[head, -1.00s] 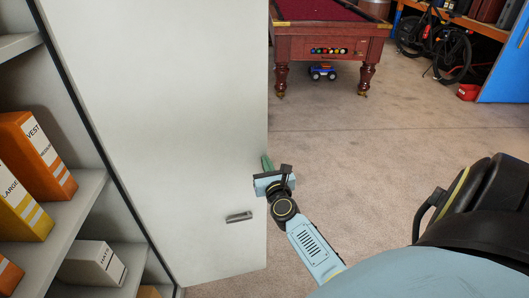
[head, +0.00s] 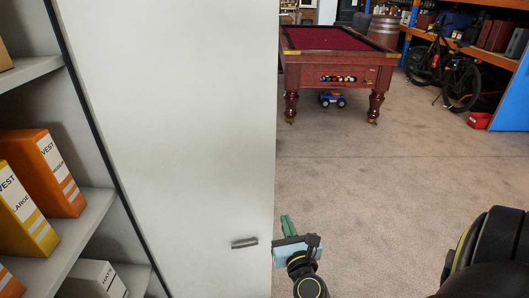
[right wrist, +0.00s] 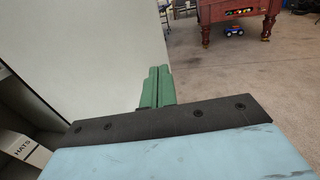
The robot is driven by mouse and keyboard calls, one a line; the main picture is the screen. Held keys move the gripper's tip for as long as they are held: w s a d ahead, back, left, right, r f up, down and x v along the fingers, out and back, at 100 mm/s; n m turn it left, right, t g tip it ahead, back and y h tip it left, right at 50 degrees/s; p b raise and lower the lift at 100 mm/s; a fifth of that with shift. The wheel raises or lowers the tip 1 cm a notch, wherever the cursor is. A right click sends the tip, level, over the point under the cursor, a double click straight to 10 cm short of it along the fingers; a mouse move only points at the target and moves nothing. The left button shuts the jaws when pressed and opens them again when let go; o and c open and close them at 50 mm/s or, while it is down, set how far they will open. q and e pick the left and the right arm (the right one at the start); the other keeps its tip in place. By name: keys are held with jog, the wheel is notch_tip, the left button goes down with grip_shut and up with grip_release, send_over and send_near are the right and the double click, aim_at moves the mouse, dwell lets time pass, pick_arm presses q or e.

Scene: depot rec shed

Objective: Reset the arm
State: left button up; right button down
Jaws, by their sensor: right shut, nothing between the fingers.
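My right gripper (head: 287,225) shows low in the head view, just right of the white cabinet door's (head: 170,130) free edge. Its green fingers are together with nothing between them. In the right wrist view the green fingers (right wrist: 157,86) are side by side, pointing away over the floor, with the door (right wrist: 90,60) behind and to the left. The door's grey handle (head: 244,243) is left of the gripper and apart from it. My left gripper is out of view.
The open cabinet's shelves (head: 85,215) at left hold orange and yellow vest boxes (head: 45,172) and a hats box (head: 93,279). A pool table (head: 340,66) stands at the back with a toy truck (head: 331,99) beneath it. A bicycle (head: 445,75) is at far right. The carpeted floor (head: 400,160) between is clear.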

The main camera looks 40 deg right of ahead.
jog(key=s+a+f+n+g+y, duration=0.2)
jog(key=a+f+n+y, duration=0.15)
jog(key=f+n, duration=0.45)
jog(key=s+a+f+n+g+y, duration=0.1)
jog(key=s+a+f+n+y, duration=0.2)
jog(key=f+n, duration=0.5)
jog(key=s+a+f+n+g+y, duration=0.1)
jog(key=s+a+f+n+g, duration=0.1)
jog(key=a+f+n, duration=0.6)
jog(key=s+f+n+g+y, duration=0.2)
jog(key=s+f+n+g, duration=0.3)
jog(key=s+f+n, duration=0.75)
jog(key=s+d+f+n+g, duration=0.2)
jog(key=s+f+n, duration=0.1)
jog(key=s, duration=0.5)
jog(key=s+d+f+n+g+h, duration=0.1)
jog(key=s+f+n+g, duration=0.1)
jog(key=s, duration=0.5)
jog(key=f+n, duration=0.1)
jog(key=n, duration=0.1)
jog(key=shift+s+d+f+n+g, duration=0.3)
jog(key=shift+s+d+n+g, duration=0.05)
jog(key=shift+g, duration=0.05)
